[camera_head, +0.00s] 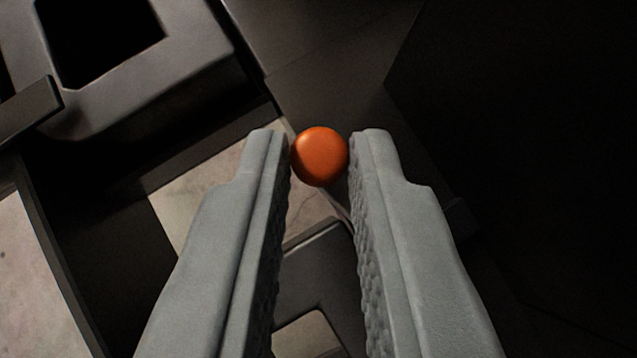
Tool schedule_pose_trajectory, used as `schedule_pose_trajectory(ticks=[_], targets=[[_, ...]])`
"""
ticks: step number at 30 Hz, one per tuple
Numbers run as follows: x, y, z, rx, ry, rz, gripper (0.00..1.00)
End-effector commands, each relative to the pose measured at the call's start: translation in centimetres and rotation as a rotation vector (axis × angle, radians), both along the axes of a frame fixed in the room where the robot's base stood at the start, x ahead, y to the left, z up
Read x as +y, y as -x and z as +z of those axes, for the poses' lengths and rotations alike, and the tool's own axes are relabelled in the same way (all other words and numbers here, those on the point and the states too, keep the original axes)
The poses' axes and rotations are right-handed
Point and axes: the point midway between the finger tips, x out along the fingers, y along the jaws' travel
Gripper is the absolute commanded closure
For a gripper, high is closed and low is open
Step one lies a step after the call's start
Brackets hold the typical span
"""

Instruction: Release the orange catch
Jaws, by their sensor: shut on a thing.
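The orange catch (320,156) shows as a round, smooth orange knob near the middle of the head camera view. My gripper (320,152) reaches up from the bottom of the view, with its two grey, rough-padded fingers on either side of the knob. The fingertips are shut on the knob, left and right of it. Whatever the knob is mounted on is mostly hidden behind it and the fingers.
A dark grey frame with a rectangular opening (205,62) is at the upper left. A dark bar (30,110) juts in at the left edge. Dark panels fill the right side. Pale floor (200,195) shows between the dark parts.

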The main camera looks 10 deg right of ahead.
Motion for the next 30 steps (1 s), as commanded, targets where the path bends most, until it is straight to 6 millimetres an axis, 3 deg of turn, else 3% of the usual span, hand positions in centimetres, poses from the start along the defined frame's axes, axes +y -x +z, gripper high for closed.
schedule_pose_trajectory(ticks=[2, 3, 6, 19, 30], targets=[[0.0, 0.0, 0.0, 0.0, 0.0, 0.0, 1.0], [0.0, 0.0, 0.0, 0.0, 0.0, 0.0, 0.78], [0.0, 0.0, 0.0, 0.0, 0.0, 0.0, 0.63], [0.2, 0.7, 0.8, -0.001, -0.001, 0.0, 0.63], [1.2, 5.3, 5.6, -0.003, -0.001, 0.0, 0.63]])
